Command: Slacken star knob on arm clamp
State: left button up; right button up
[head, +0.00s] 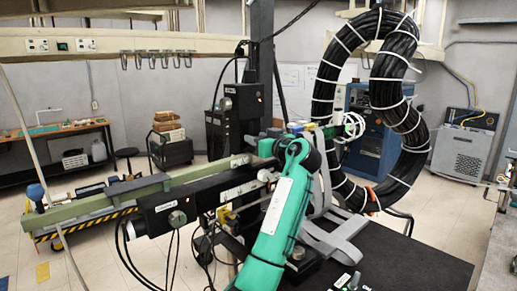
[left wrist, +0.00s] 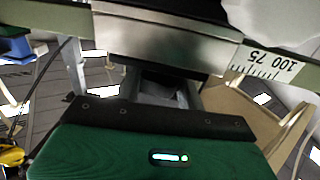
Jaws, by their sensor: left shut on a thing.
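My left gripper (left wrist: 163,90) is shut in the left wrist view, its two grey fingers around a dark part (left wrist: 162,80), which looks like the star knob. The fingers hide most of the knob, so its lobes do not show. Right above it is the arm clamp (left wrist: 165,42), a metal block with a dark upper part, on a pale green rail with a printed scale (left wrist: 270,62). In the head view my left gripper (head: 266,163) is small and partly hidden by my teal arm, at the right end of the green rail (head: 110,196). The knob cannot be made out there.
A large black cable coil with white ties (head: 323,95) hangs right of my arm. A black box with cables (head: 165,208) lies along the rail on the left. A dark column (head: 262,60) stands behind. A dark mat or tabletop (head: 420,255) at lower right is mostly clear.

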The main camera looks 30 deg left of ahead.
dwell(0.4)
pick_arm(q)
jog(key=o, duration=1)
jog(key=shift+s+d+f+b, duration=0.1)
jog(key=shift+d+b, duration=0.15)
jog(key=shift+b, duration=0.05)
jog(key=b+v, duration=0.6)
jog(key=v, duration=0.7)
jog(key=shift+d+b, duration=0.2)
jog(key=shift+b, duration=0.1)
